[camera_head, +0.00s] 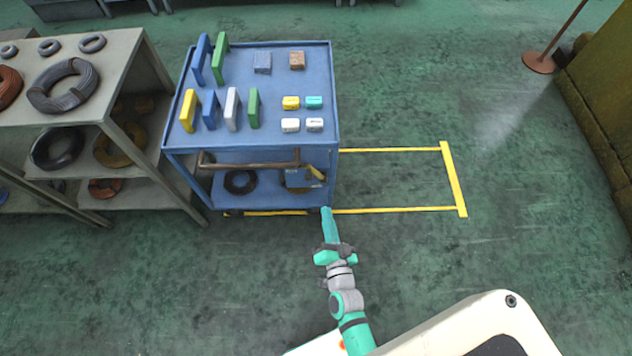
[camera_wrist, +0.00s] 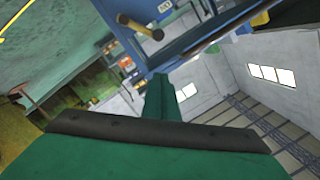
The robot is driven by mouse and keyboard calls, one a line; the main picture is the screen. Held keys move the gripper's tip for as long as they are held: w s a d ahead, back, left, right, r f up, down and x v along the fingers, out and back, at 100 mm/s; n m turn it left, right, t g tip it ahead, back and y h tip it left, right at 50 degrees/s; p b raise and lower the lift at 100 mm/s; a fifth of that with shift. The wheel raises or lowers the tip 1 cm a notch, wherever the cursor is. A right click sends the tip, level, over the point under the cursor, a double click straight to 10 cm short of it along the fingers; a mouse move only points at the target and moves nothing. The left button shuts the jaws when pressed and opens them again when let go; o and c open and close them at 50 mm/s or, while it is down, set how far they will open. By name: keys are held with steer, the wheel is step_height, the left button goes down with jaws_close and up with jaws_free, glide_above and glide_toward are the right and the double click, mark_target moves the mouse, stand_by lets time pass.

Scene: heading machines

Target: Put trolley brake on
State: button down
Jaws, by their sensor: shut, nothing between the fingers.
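The blue trolley (camera_head: 262,138) stands left of centre in the head view, with a brown push bar (camera_head: 250,165) across its front. A small blue-grey box with a yellow lever (camera_head: 316,173) sits at its front right, under the top deck. My gripper (camera_head: 326,212) is shut and empty, just in front of the trolley's lower right corner. In the wrist view my shut gripper (camera_wrist: 160,82) points at the trolley's blue frame, and a dark bar with a yellowish end (camera_wrist: 146,30) shows above it, apart from the fingers. I cannot tell the brake's state.
Coloured blocks and plates stand on the trolley's top. A shelf rack (camera_head: 128,85) with wire coils is close on its left. Yellow floor lines (camera_head: 453,178) mark a bay reaching right of the trolley. The floor to the right is clear, up to a post base (camera_head: 538,63).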

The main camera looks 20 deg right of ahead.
steer(key=shift+w+d+f+m+h, duration=0.2)
steer(key=shift+w+d+f+m, duration=0.1)
steer(key=shift+w+d+m, duration=0.4)
steer(key=shift+w+d+f+m+h, duration=0.25)
steer(key=shift+w+d+m, duration=0.2)
steer(key=shift+w, duration=0.4)
steer(key=shift+w, duration=0.15)
steer(key=w+f, duration=0.3)
steer(key=w, duration=0.7)
steer(key=shift+w+d+f, duration=0.25)
steer(key=shift+w, duration=0.15)
